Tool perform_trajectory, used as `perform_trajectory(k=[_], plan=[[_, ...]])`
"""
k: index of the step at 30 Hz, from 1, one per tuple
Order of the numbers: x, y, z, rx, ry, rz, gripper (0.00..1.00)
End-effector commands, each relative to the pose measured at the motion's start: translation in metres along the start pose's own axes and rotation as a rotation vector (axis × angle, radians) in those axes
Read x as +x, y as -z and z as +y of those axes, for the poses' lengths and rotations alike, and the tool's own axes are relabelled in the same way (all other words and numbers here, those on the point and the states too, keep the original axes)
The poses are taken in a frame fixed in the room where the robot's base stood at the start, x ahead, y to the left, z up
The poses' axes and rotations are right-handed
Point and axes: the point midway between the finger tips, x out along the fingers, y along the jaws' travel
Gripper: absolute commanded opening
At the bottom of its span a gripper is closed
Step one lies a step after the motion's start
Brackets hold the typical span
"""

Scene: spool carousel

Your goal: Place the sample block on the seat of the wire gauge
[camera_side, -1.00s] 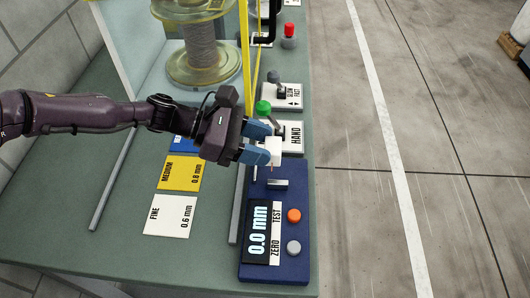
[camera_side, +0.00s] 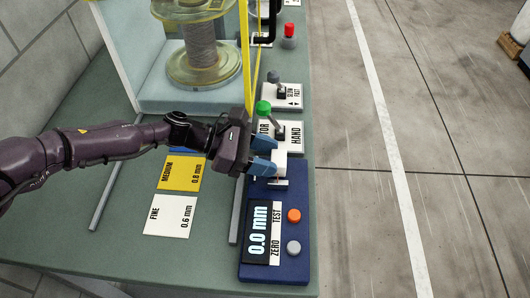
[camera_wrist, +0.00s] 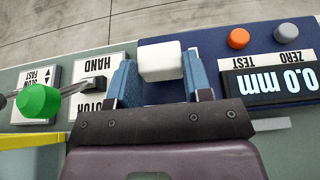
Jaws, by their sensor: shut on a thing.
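My gripper (camera_side: 271,156) has two blue fingers and is shut on the white sample block (camera_side: 281,160). In the wrist view the block (camera_wrist: 160,62) sits between the fingertips, over the dark blue body of the gauge. The wire gauge (camera_side: 300,262) is a dark blue box with a display reading 0.0 mm. Its small metal seat (camera_side: 279,185) is at the far end of the box, just below the block in the side view. Whether the block touches the seat is not clear. The wrist view does not show the seat.
The gauge has an orange TEST button (camera_side: 294,216) and a grey ZERO button (camera_side: 293,247). A green-knobbed lever (camera_side: 264,108) stands close behind my fingers on the HAND panel (camera_side: 295,136). Yellow (camera_side: 180,173) and white (camera_side: 170,216) cards lie left. A spool (camera_side: 200,50) stands behind.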

Motion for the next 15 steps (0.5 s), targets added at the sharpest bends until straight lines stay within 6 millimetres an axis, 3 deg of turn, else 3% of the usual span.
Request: perform_trajectory(k=[12, 13, 15], plan=[[0.004, 0.012, 0.000, -0.001, -0.004, 0.006, 0.19], [0.004, 0.013, 0.000, -0.002, -0.003, 0.007, 0.53], [0.004, 0.014, -0.001, -0.002, -0.002, 0.010, 0.69]])
